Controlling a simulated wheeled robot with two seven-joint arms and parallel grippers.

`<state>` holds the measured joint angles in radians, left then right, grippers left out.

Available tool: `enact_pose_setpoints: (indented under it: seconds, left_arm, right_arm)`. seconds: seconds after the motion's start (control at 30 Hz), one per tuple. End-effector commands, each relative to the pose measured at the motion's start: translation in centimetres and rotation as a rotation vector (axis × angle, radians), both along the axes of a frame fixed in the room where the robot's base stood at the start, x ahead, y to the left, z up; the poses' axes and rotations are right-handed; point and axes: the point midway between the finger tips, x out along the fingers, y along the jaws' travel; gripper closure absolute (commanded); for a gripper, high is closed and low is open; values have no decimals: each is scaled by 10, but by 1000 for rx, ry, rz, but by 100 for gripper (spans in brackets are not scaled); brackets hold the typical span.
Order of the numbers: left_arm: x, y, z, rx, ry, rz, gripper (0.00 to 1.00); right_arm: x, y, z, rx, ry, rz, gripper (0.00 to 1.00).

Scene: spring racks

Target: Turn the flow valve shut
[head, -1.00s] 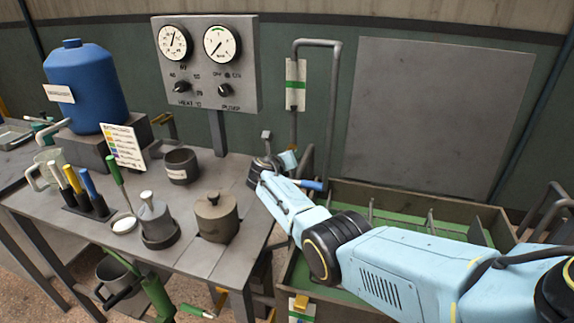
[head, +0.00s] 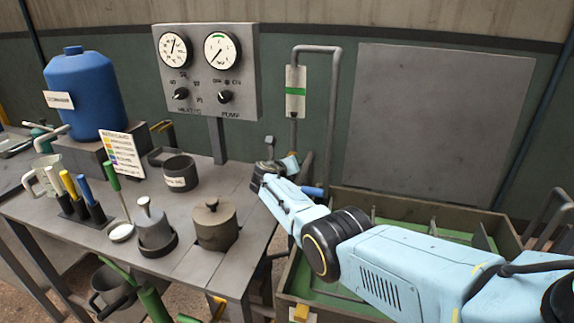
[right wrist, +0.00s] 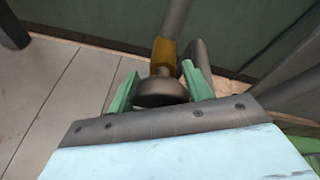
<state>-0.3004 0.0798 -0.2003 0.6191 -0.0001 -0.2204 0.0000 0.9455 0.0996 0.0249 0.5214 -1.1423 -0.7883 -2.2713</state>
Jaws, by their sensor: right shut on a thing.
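The flow valve shows in the right wrist view as a dark round knob (right wrist: 160,94) on a brass-coloured fitting (right wrist: 163,56) at a grey pipe. My right gripper (right wrist: 157,88) has its green fingers on either side of the knob and is shut on it. In the head view my right gripper (head: 266,180) is at the right end of the workbench, below the bent pipe; the knob itself is mostly hidden there by the gripper and wrist. How far the knob is turned cannot be told. My left gripper is not in view.
The bench (head: 190,234) holds a lidded pot (head: 215,226), a dark cup (head: 180,173) and a blue tank (head: 84,94). A gauge panel (head: 208,108) stands behind. A blue lever (head: 312,191) lies close beside my wrist. A green-floored bin (head: 400,204) is under my right arm.

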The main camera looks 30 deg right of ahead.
Motion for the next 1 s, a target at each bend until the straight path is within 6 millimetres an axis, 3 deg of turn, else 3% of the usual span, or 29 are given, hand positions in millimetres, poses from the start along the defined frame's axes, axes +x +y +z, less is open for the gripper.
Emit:
enact_pose_setpoints:
  seconds: [0.13, 0.47, 0.5, 0.53, 0.83, 1.0]
  left_arm:
    - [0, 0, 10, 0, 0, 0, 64]
    - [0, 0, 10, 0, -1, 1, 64]
    - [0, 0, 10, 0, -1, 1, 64]
    - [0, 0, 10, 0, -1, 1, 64]
    - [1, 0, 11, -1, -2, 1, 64]
    - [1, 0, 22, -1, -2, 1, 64]
  right_arm:
    - [-1, 0, 1, 50, -57, 1, 73]
    - [-1, 0, -1, 70, -80, -1, 73]
    - [-1, 0, -1, 70, -79, -1, 46]
    - [-1, 0, -1, 70, -79, -1, 43]
    - [-1, 0, 0, 69, -79, 0, 42]
    - [-5, 6, 4, 69, -78, 1, 42]
